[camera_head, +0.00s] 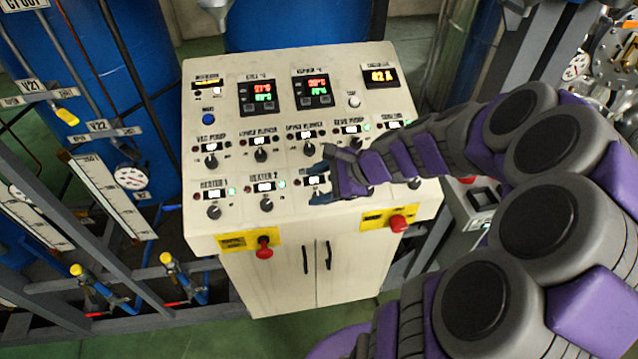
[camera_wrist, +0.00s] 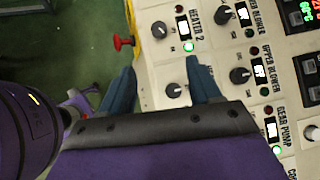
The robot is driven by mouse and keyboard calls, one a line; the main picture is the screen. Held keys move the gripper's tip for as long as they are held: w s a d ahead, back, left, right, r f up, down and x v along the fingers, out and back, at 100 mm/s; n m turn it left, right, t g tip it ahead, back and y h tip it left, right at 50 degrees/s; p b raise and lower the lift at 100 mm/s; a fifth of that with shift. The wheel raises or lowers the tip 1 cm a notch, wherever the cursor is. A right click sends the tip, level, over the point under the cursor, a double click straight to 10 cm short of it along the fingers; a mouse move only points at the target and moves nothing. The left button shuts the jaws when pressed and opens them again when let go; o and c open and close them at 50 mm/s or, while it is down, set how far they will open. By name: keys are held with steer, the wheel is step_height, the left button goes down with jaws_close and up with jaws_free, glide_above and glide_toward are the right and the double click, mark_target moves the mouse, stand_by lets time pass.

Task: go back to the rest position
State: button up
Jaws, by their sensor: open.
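My gripper (camera_head: 322,174) is over the lower middle of the cream control panel (camera_head: 228,88), its jaws apart and holding nothing. My purple and grey arm reaches in from the right. In the wrist view my two blue-grey fingers (camera_wrist: 160,75) point toward the panel, with a black knob (camera_wrist: 175,90) showing in the gap between them. I cannot tell whether the fingers touch the panel. The HEATER 2 knob (camera_head: 267,204) is just left of my gripper. The same knob (camera_wrist: 159,30) lies beyond the fingertips in the wrist view. My gripper hides part of the lower row.
Red emergency knobs (camera_head: 264,250) and (camera_head: 398,223) stick out of the panel's front on yellow plates. A blue tank (camera_head: 300,25) stands behind. Pipes and yellow-handled valves (camera_head: 78,270) are at left. Green floor (camera_head: 205,330) is open in front of the cabinet.

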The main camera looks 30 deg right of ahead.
steer(key=shift+a, duration=0.1)
steer(key=s+a+f+n+g+b, duration=0.5)
steer(key=s+a+f+n+b, duration=0.25)
steer(key=s+a+n, duration=0.35)
steer(key=s+f+n+g+h+b, duration=0.2)
steer(key=s+f+n+h+b, duration=0.1)
steer(key=s, duration=0.4)
steer(key=s+d+f+n+g+h+b, duration=0.1)
steer(key=s+f+n+h+b, duration=0.2)
steer(key=s+n, duration=0.3)
steer(key=shift+s+n+g+h+b, duration=0.3)
steer(key=shift+s+n+g+b, duration=0.1)
steer(key=shift+b, duration=0.45)
steer(key=shift+a, duration=0.3)
steer(key=shift+d, duration=0.1)
stand_by(2.2)
